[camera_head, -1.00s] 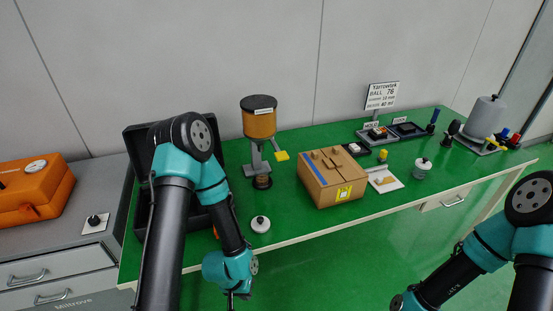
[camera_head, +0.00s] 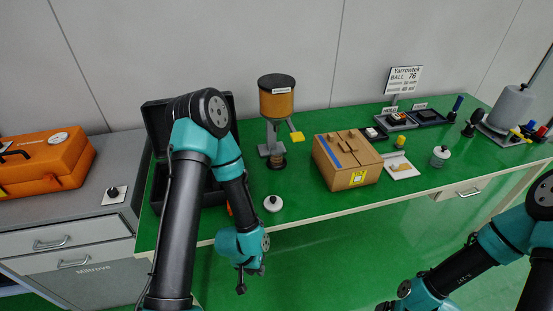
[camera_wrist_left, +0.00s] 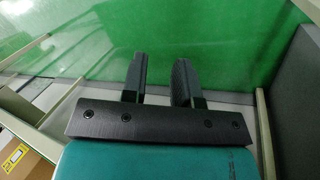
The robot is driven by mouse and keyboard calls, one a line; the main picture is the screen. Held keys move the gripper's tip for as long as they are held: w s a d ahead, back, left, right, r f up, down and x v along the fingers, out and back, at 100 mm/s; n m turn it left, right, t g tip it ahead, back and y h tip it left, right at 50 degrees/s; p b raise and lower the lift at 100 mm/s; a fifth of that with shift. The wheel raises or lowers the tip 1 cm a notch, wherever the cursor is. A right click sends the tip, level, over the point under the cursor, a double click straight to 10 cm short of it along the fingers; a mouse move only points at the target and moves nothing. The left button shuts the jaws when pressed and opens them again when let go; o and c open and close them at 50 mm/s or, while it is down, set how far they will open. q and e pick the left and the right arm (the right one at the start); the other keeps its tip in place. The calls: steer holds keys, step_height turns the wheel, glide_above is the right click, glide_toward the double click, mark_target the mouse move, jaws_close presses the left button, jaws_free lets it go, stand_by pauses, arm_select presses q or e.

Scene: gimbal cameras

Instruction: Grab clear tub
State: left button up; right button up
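A small clear tub (camera_head: 440,157) with a dark-knobbed lid stands upright on the right part of the green bench top (camera_head: 330,197). A round white piece with a black knob (camera_head: 273,203) sits near the front edge; I cannot tell whether it is a lid or another tub. My left gripper (camera_head: 251,280) hangs in front of the bench edge, far to the left of the clear tub and touching nothing. In the left wrist view its fingers (camera_wrist_left: 160,63) are apart with nothing between them.
A cardboard box (camera_head: 345,178) stands mid-bench, left of the tub. A dispenser with an amber container (camera_head: 277,104) stands behind. An open black case (camera_head: 158,118) is behind my left arm. An orange case (camera_head: 42,168) is far left.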

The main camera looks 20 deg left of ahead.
arm_select(q)
steer(key=o, duration=1.1)
steer(key=shift+a, duration=0.1)
